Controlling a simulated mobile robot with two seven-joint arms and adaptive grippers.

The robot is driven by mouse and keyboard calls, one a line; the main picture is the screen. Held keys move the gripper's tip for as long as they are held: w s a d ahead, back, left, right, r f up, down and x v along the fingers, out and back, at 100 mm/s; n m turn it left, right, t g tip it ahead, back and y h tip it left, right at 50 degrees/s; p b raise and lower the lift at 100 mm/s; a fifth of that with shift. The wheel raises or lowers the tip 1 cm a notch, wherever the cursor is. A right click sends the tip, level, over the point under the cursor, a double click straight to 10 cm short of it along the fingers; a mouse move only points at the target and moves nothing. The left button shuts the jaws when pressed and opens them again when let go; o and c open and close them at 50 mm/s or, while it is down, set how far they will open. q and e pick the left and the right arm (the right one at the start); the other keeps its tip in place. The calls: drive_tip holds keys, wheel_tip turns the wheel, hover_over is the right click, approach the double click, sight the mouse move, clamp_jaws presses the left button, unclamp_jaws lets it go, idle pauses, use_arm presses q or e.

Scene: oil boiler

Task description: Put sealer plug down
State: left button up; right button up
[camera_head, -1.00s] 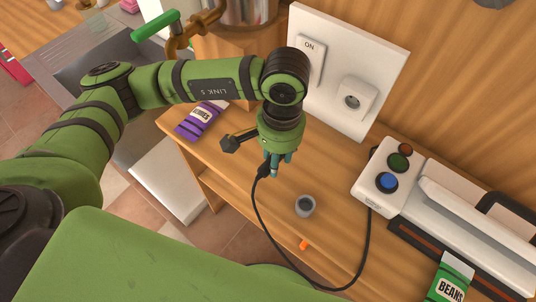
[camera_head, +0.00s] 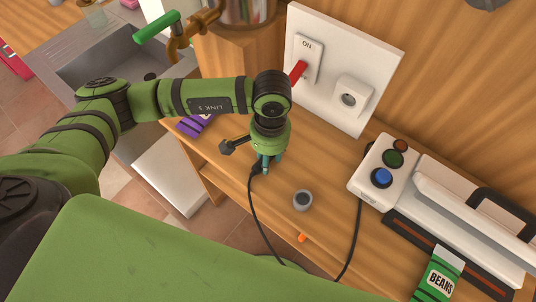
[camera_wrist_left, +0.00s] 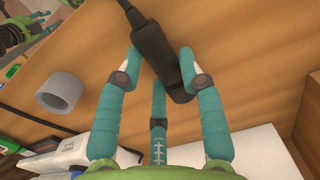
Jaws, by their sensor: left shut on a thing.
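The sealer plug (camera_wrist_left: 160,58) is black, with a black cable. In the left wrist view it sits between the teal fingers of my left gripper (camera_wrist_left: 162,72), which is shut on it. In the head view my left gripper (camera_head: 264,168) holds the plug (camera_head: 257,168) low near the wooden counter (camera_head: 232,182). I cannot tell whether the plug touches the counter. The cable (camera_head: 254,215) hangs over the front edge and loops back to the white sealer (camera_head: 440,205). My right gripper is not in view.
A grey ring-like cup (camera_head: 302,200) stands right of the gripper; it also shows in the left wrist view (camera_wrist_left: 60,90). A purple packet (camera_head: 190,126) lies left. The wall panel has a red switch (camera_head: 298,72) and a socket (camera_head: 350,98). A green beans packet (camera_head: 438,275) is at right.

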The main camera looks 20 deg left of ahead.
use_arm(q)
drive_tip(key=o, duration=1.2)
drive_tip(key=shift+c, duration=0.2)
drive_tip(key=shift+r+p, duration=0.15)
drive_tip(key=shift+p, duration=0.15)
wheel_tip(320, 180, up, 12)
drive_tip(key=b, duration=0.3)
drive_tip(key=shift+w+b, duration=0.3)
drive_tip(key=shift+b, duration=0.05)
drive_tip(key=shift+d, duration=0.1)
drive_tip(key=shift+s, duration=0.1)
